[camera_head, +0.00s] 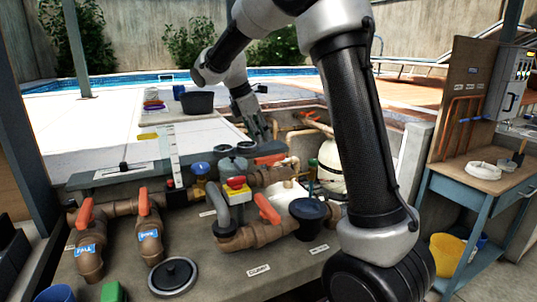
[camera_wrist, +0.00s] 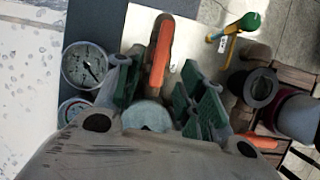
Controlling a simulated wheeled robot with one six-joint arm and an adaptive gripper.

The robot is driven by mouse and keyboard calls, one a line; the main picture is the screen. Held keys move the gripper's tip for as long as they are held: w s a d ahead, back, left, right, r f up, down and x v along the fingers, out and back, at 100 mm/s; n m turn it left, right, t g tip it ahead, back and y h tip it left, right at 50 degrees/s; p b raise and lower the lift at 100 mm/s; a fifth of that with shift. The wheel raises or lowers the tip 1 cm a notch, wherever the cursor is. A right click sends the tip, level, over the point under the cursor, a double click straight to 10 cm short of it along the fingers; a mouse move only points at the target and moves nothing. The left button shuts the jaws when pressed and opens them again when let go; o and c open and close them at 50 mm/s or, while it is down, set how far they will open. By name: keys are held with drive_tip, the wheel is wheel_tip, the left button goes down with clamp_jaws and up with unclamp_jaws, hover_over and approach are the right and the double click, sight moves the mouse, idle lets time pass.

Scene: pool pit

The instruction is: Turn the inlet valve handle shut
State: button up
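Several valves with orange handles show in the head view, and I cannot read which label marks the inlet. My gripper (camera_head: 257,136) points down over the back of the pipework, near one orange handle (camera_head: 270,159). In the wrist view, my gripper (camera_wrist: 165,100) is open, with green pads on its fingers. An orange handle (camera_wrist: 160,55) stands upright in the picture, its lower end between the fingers and closer to the left one. I see no clear grip on it. A second orange handle (camera_wrist: 262,141) lies at the lower right. The wrist body hides what is below.
A pressure gauge (camera_wrist: 85,66) is close to the left finger, with another below it. A yellow-green tap piece (camera_wrist: 240,30) stands at the upper right. More orange-handled valves (camera_head: 267,208) stand in front. A white tank (camera_head: 331,165) is to the right.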

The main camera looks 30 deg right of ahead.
sight(270, 156)
drive_tip(key=shift+f, duration=0.15)
drive_tip(key=shift+n, duration=0.3)
drive_tip(key=x, duration=0.7)
drive_tip(key=shift+d+f, duration=0.15)
drive_tip(key=shift+f, duration=0.1)
drive_tip(key=shift+s, duration=0.1)
clamp_jaws()
